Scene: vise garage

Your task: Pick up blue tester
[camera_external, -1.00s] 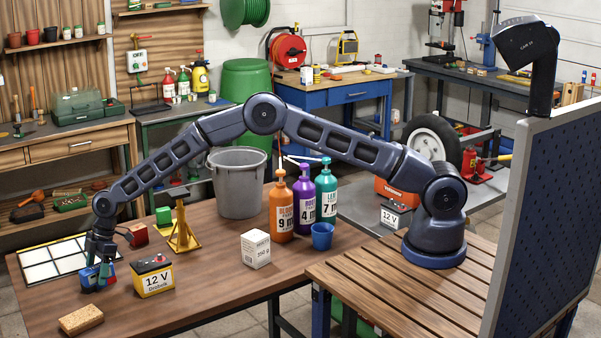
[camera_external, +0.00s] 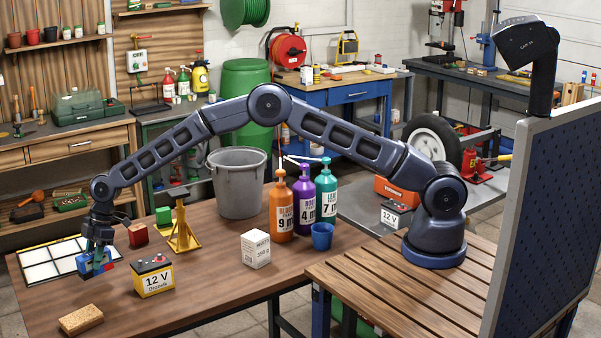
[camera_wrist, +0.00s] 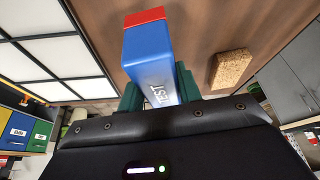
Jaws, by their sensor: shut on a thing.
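The blue tester (camera_wrist: 150,62) is a blue block with a red end and white lettering on one side, seen close up in the wrist view. My gripper (camera_wrist: 160,88) is shut on it, with a dark green finger on each side. In the external view the blue tester (camera_external: 88,267) is at the left of the table, held in my gripper (camera_external: 95,258) and partly covered by the fingers. It appears slightly above the tabletop, near the white grid panel. The exact gap below it is hard to tell.
A yellow 12 V battery (camera_external: 153,279) stands just right of my gripper, and a cork block (camera_external: 81,319) lies nearer the front edge. A white grid panel (camera_external: 42,272) lies behind left.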

